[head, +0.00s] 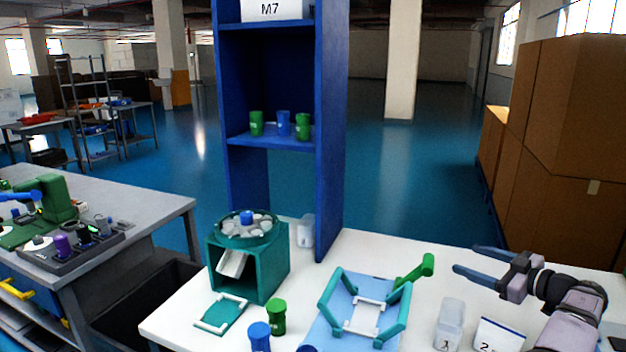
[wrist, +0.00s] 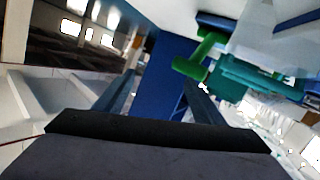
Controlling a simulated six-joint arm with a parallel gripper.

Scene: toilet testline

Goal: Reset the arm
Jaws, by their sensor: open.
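My gripper (head: 474,260) is at the right of the head view, above the white table (head: 395,248). Its two blue-grey fingers point left and stand apart, with nothing between them. The fingers also show in the wrist view (wrist: 160,97), spread on either side.
A teal box (head: 270,275) with a round top tray stands at the table's left, near green (head: 277,317) and blue (head: 259,337) cups. A clear container (head: 450,322) and a white sign (head: 498,336) stand below my gripper. A blue shelf (head: 331,130) rises behind; cardboard boxes (head: 570,110) stand right.

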